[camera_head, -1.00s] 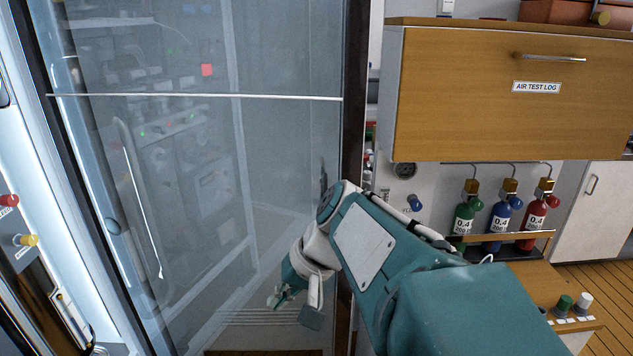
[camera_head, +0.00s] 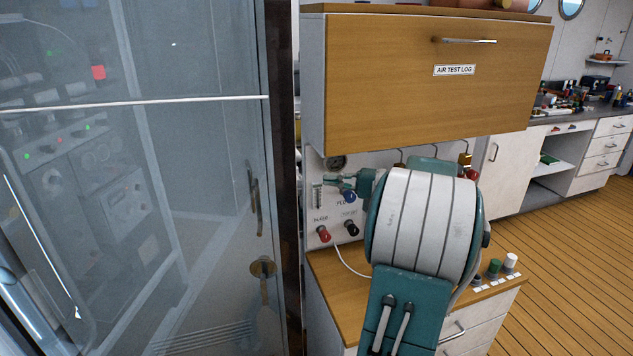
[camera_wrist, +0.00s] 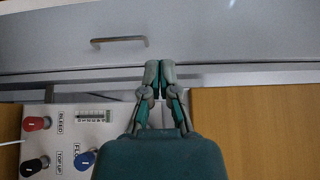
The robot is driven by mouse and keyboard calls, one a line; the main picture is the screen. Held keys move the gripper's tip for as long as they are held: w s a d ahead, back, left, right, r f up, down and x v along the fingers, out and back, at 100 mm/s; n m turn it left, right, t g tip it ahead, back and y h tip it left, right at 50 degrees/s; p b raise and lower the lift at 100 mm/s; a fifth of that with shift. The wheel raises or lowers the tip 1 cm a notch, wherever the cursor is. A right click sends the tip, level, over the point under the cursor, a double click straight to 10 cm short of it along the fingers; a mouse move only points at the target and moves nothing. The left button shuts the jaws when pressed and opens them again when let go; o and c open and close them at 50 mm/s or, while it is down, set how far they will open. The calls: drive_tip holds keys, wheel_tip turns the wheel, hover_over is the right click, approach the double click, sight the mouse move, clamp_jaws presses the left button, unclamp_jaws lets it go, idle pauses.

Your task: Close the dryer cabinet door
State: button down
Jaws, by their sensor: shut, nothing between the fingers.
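The dryer cabinet door (camera_head: 200,200) appears to be the tall glass panel on the left in the head view. It has a dark frame along its right edge and a white bar across it. A handle (camera_head: 256,200) shows near that edge, with a latch-like fitting (camera_head: 264,270) below it. I cannot tell how far the door stands open. My gripper (camera_head: 340,181) is right of the door frame, apart from it, in front of the knob panel. The wrist view shows its fingertips (camera_wrist: 159,66) together and empty. My arm hides part of the panel.
A wooden cabinet front labelled AIR TEST LOG (camera_head: 430,90) hangs above the knob panel (camera_head: 318,215). A wooden counter (camera_head: 335,290) with drawers is below. Wooden floor (camera_head: 575,240) is open at the right. The wrist view shows a grey front with a handle (camera_wrist: 119,41).

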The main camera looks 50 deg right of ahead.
sight(295, 182)
drive_tip(key=w+a, duration=0.2)
drive_tip(key=a, duration=0.1)
drive_tip(key=w+a, duration=0.3)
drive_tip(key=shift+w, duration=0.15)
drive_tip(key=shift+s+a, duration=0.15)
drive_tip(key=shift+s, duration=0.35)
drive_tip(key=shift+s+a, duration=0.1)
drive_tip(key=shift+a, duration=0.05)
